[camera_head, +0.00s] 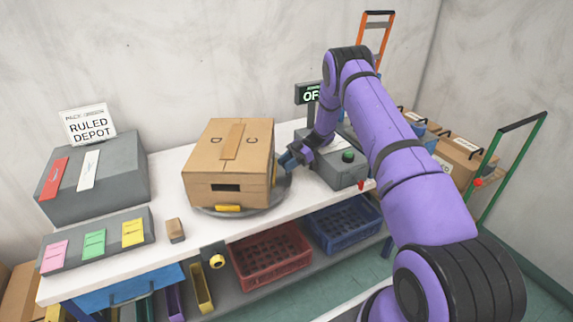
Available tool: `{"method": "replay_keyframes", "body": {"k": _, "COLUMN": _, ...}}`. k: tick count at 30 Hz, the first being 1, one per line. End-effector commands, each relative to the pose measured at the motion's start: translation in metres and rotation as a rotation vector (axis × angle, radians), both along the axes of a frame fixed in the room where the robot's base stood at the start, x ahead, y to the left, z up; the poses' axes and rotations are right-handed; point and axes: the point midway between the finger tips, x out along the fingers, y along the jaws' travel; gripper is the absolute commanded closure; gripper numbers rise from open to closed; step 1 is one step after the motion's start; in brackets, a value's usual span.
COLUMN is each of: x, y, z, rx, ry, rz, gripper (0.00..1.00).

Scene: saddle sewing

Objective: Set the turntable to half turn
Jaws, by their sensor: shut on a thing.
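The turntable (275,199) is a grey disc on the white workbench, mostly hidden under a brown cardboard box. A yellow tab (228,208) shows at its front edge. The box (228,160) has a tape strip on top, the letters D and C, and a dark slot in its front. My gripper (288,160) is just right of the box, low over the turntable's right side. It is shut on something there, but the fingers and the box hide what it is.
A small brown block (175,230) lies left of the turntable. A grey card panel (100,240) and the ruled depot (115,180) are further left.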

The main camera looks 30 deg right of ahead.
Motion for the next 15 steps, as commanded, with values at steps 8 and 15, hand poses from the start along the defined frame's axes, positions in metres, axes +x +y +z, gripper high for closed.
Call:
{"method": "replay_keyframes", "body": {"k": 8, "x": 0.0011, "y": 0.0013, "z": 0.0008, "rx": 0.002, "ry": -0.003, "rz": 0.002, "gripper": 1.00}}
{"method": "replay_keyframes", "body": {"k": 15, "x": 0.0010, "y": 0.0014, "z": 0.0008, "rx": 0.002, "ry": -0.002, "rz": 0.002, "gripper": 0.41}}
